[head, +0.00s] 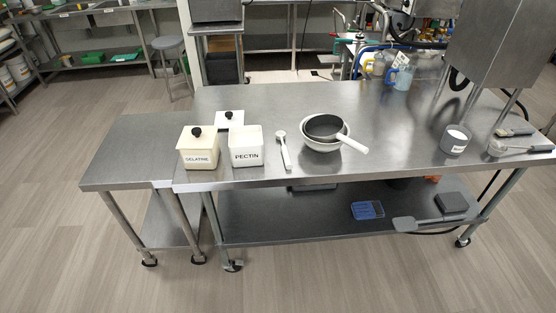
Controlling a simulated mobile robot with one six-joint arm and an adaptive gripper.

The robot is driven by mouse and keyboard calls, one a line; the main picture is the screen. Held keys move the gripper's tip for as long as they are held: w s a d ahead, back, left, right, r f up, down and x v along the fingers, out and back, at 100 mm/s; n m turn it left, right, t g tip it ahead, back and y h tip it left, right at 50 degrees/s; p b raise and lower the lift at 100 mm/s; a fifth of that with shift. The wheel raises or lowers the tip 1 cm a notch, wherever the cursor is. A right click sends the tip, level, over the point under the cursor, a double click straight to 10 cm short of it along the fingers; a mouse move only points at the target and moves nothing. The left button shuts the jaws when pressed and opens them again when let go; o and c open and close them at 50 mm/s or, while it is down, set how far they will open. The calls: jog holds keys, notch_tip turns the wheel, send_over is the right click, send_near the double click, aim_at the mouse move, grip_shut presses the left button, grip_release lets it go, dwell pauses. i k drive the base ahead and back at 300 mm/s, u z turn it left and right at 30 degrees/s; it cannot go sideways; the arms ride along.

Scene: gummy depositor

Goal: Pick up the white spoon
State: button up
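The white spoon (283,150) lies on the steel table (270,104), its small round end toward the back and its handle toward the front edge. It lies between the open white box labelled PECTIN (246,156) on its left and a white bowl (318,145) on its right, touching neither as far as I can see. A dark pan with a white handle (352,144) sits in the bowl, the handle pointing to the front right. My gripper is not in view.
A lidded GELATINE box (200,159) stands left of PECTIN, with a loose white lid (229,119) behind. A labelled white cup (455,140) and grey-handled tools (520,146) are at right. Jugs (400,75) stand at the back. The table between bowl and cup is clear.

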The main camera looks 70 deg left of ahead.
aim_at(280, 134)
jog(key=z, duration=0.1)
jog(key=k, duration=1.1)
jog(key=u, duration=2.5)
jog(key=i, duration=0.5)
jog(key=u, duration=0.1)
